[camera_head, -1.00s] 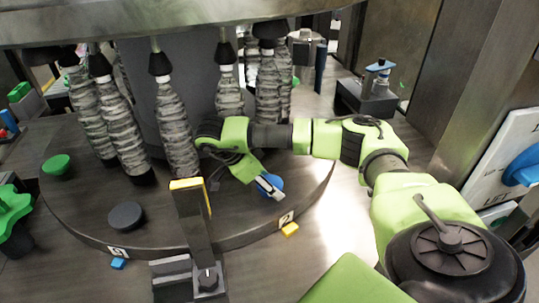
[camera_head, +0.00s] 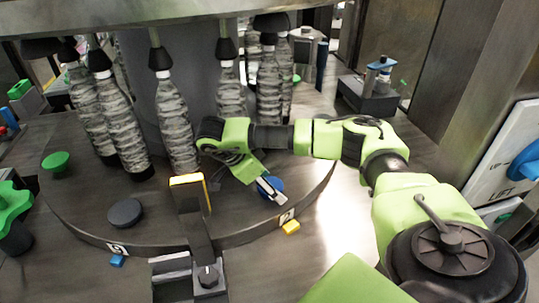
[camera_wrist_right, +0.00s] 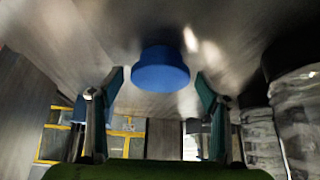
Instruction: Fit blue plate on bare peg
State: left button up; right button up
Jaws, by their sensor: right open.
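The blue plate (camera_head: 276,184) lies near the right front rim of the dark round table (camera_head: 80,213), partly covered by my right gripper. In the right wrist view it shows as a blue round disc (camera_wrist_right: 160,70) between the two fingertips, with space on both sides. My right gripper (camera_head: 269,188) is open and empty over the plate; its spread fingers (camera_wrist_right: 160,82) also show in the right wrist view. I cannot pick out a bare peg clearly. My left gripper is not in view.
A dark disc (camera_head: 125,213) and a green cup-shaped piece (camera_head: 57,162) sit on the round table. A yellow-topped post (camera_head: 188,181) stands at the front. A lift panel (camera_head: 507,160) is at right.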

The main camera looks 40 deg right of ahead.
jog(key=v, duration=1.2)
dwell(0.4)
